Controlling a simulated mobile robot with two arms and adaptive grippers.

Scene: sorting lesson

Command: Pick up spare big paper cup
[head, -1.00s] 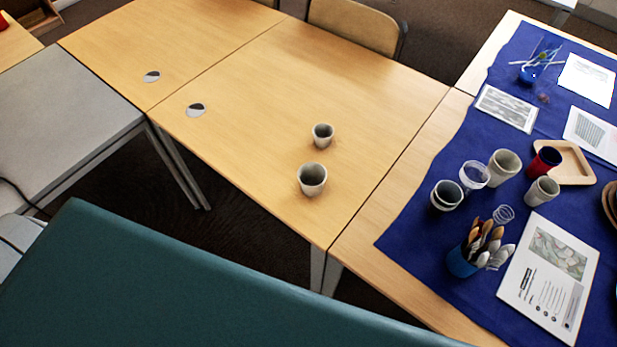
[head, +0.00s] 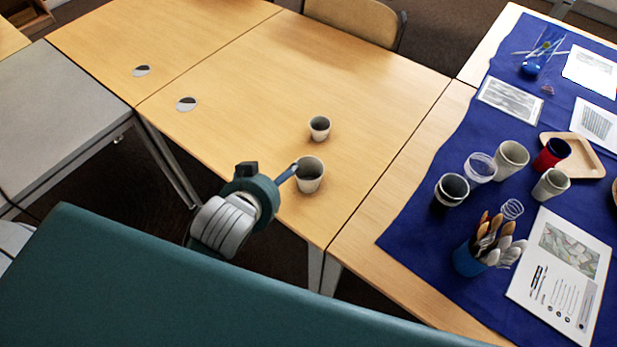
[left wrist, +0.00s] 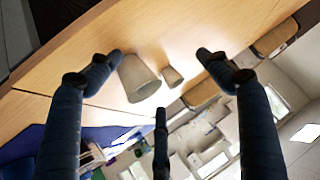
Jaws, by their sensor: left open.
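Two pale paper cups stand upright on the wooden table (head: 235,110). The bigger paper cup (head: 309,178) is nearer the front edge, and the smaller paper cup (head: 320,130) is just behind it. My left gripper (head: 284,174) is at the left side of the bigger cup, with a finger reaching to its rim; I cannot tell whether they touch. In the left wrist view the open fingers (left wrist: 160,62) spread around the bigger cup (left wrist: 138,80), with the smaller cup (left wrist: 172,76) beyond it. Nothing is held. My right gripper is in neither view.
On the right, a blue cloth (head: 415,215) bears several cups, including a dark red one (head: 551,153), a blue holder of brushes (head: 468,260), a wooden tray (head: 590,165) and printed sheets (head: 560,270). A chair (head: 355,20) stands behind the table.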

